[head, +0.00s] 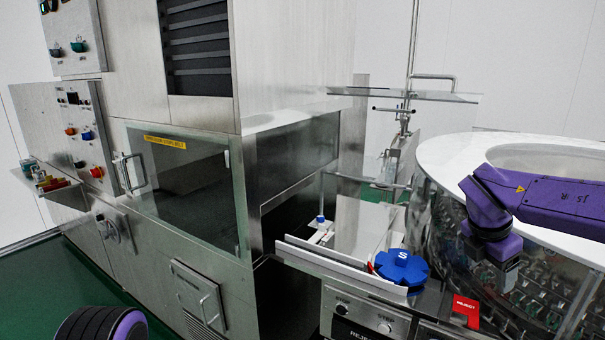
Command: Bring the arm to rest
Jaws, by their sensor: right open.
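My right arm (555,205) is purple and comes in from the right edge, over the large round drum with the white rim (450,155). Its wrist bends down at the left end. My right gripper (506,280) hangs below the wrist, in front of the drum's clear side. It is small and dark here; I see nothing held in it, and it is open. Of my left side, only a black and purple rounded arm part shows at the bottom left. My left gripper is out of view.
A blue star-shaped wheel (402,267) sits on the steel outfeed ledge left of my right gripper. A red reject label (466,310) lies nearby. A steel cabinet (290,60) with a glass door (185,185) fills the left. Green floor (45,290) is open at lower left.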

